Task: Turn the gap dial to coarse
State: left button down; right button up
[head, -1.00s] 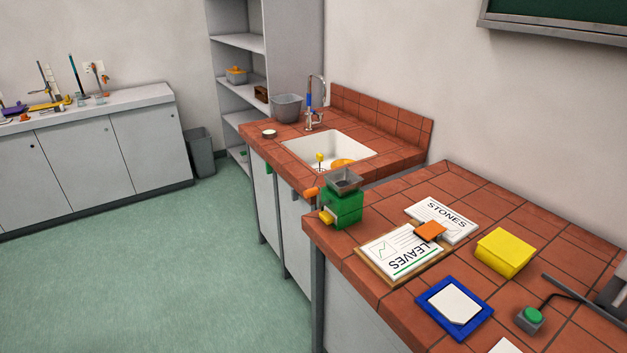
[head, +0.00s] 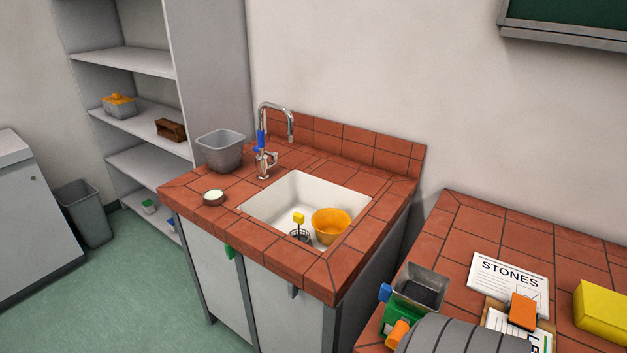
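A small green mill (head: 401,312) with a grey, open-topped hopper (head: 419,287) stands at the left edge of the near tiled bench, at the bottom of the head view. A blue part (head: 385,292) sticks out at its upper left and an orange part (head: 398,333) lower down. I cannot tell which part is the gap dial, and no coarse marking is readable. A grey ribbed shape, apparently one of my arm links, covers the mill's lower right. Neither gripper shows.
A STONES card (head: 509,275), an orange block (head: 522,312) and a yellow block (head: 601,315) lie right of the mill. Beyond a gap stands a sink bench with a white sink (head: 275,198), an orange bowl (head: 331,224), a faucet (head: 265,150) and a grey tub (head: 221,152).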

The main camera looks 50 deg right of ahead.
aim_at(385, 292)
jog(key=i, duration=1.1)
jog(key=z, duration=3.4)
jog(key=k, duration=0.3)
jog(key=u, duration=0.4)
jog(key=i, duration=0.45)
jog(key=z, duration=1)
